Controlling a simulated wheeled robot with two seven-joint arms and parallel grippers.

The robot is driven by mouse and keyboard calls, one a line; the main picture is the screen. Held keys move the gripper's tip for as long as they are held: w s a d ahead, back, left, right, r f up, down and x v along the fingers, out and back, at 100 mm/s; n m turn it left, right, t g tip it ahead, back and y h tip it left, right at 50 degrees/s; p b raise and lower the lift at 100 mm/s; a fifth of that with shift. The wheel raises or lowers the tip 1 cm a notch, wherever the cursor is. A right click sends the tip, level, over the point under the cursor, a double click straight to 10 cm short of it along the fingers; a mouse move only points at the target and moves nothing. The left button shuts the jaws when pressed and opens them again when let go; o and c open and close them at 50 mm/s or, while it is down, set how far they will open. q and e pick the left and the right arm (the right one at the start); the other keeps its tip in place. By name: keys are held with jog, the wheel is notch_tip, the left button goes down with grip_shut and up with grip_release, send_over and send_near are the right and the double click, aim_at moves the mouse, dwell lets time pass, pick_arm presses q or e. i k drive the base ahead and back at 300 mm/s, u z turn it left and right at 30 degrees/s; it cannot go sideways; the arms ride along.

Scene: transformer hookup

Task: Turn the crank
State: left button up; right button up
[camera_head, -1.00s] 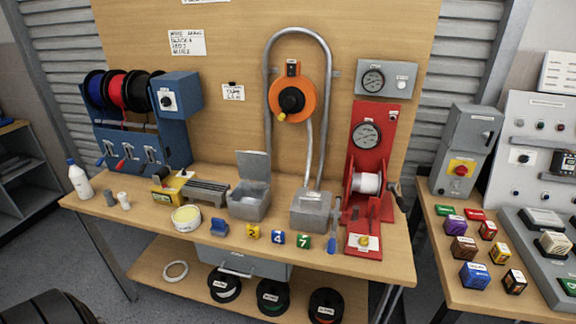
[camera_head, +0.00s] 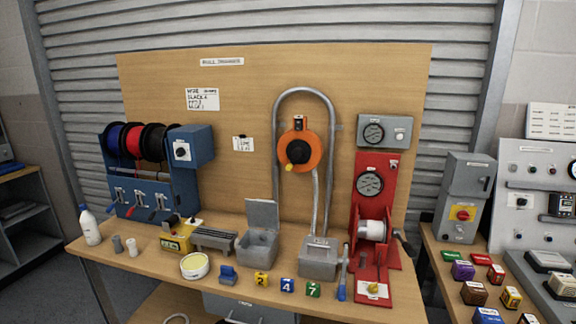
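A red winch stand (camera_head: 371,225) stands at the right end of the workbench. It carries a white drum (camera_head: 373,230) and a round gauge (camera_head: 370,183) above the drum. A dark crank handle (camera_head: 403,243) sticks out on the right side of the stand, beside the drum, and angles downward. A small yellow knob (camera_head: 373,288) sits on the stand's white base plate. Neither of my grippers is in view.
An orange wheel with a black hub (camera_head: 299,151) hangs inside a bent grey pipe (camera_head: 276,150). An open grey box (camera_head: 259,250), a closed grey box (camera_head: 318,260) and numbered blocks (camera_head: 287,286) stand left of the winch. A second table (camera_head: 450,260) with coloured blocks is at the right.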

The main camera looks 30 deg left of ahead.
aim_at(299, 151)
jog(key=k, duration=0.3)
jog(key=u, duration=0.65)
jog(key=i, duration=0.7)
jog(key=z, duration=0.7)
